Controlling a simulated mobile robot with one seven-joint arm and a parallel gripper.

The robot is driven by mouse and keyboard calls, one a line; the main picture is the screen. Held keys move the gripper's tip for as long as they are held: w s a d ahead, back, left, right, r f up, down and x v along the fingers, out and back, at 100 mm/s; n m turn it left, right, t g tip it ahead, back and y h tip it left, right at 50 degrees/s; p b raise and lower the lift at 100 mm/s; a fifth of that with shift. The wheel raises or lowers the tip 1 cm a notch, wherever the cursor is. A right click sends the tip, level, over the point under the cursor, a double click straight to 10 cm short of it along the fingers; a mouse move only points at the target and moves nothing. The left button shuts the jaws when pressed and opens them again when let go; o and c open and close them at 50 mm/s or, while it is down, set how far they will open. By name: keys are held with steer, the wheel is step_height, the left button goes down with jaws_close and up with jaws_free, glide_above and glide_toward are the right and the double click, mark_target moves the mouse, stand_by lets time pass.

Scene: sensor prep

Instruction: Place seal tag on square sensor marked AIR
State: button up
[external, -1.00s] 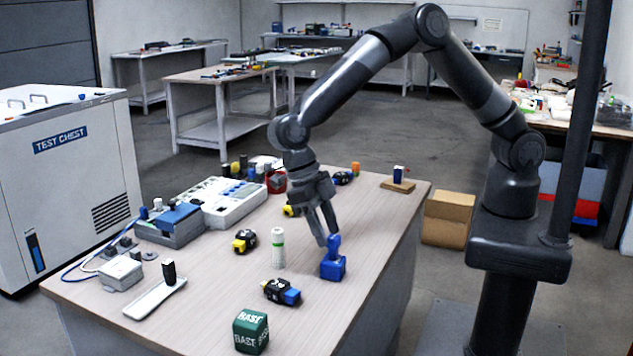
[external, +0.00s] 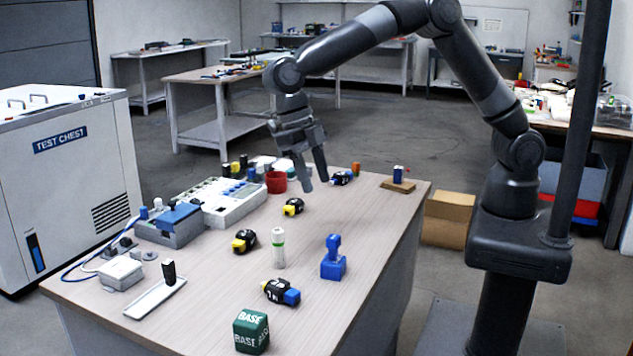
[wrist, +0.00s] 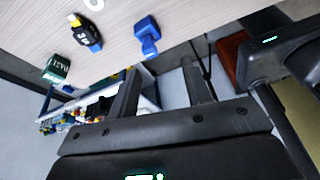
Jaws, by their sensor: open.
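My gripper (external: 317,187) is open and empty, raised above the far right part of the table, fingers pointing down. A blue square block with an upright blue piece on top (external: 333,258) stands on the table, nearer the front and apart from my fingers. In the wrist view this blue block (wrist: 147,37) lies beyond the fingers of my gripper (wrist: 160,75). I cannot read AIR on anything or tell for certain which piece is the seal tag. A black sensor with a blue end (external: 281,291) lies in front; its marking is unclear.
Black-and-yellow sensors (external: 244,240), a white cylinder (external: 278,248), a green BASE cube (external: 251,331) and a red cup (external: 276,182) stand on the table. A white tray (external: 155,299) is front left. A blue piece on a wooden base (external: 398,185) is back right.

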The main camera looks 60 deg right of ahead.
steer(key=s+d+r+m+t, duration=0.1)
steer(key=d+r+m+t, duration=0.1)
steer(key=d+r+m, duration=0.35)
steer(key=s+d+r+m+t, duration=0.1)
steer(key=d+r+m, duration=0.2)
steer(key=d+m, duration=0.55)
steer(key=d+r+m+t, duration=0.2)
steer(key=d+r+m, duration=0.15)
steer(key=d, duration=0.75)
steer(key=s+d+m+t, duration=0.4)
steer(key=s+d+m, duration=1)
steer(key=d+m, duration=0.2)
steer(key=shift+d+f, duration=0.45)
steer(key=shift+d, duration=0.75)
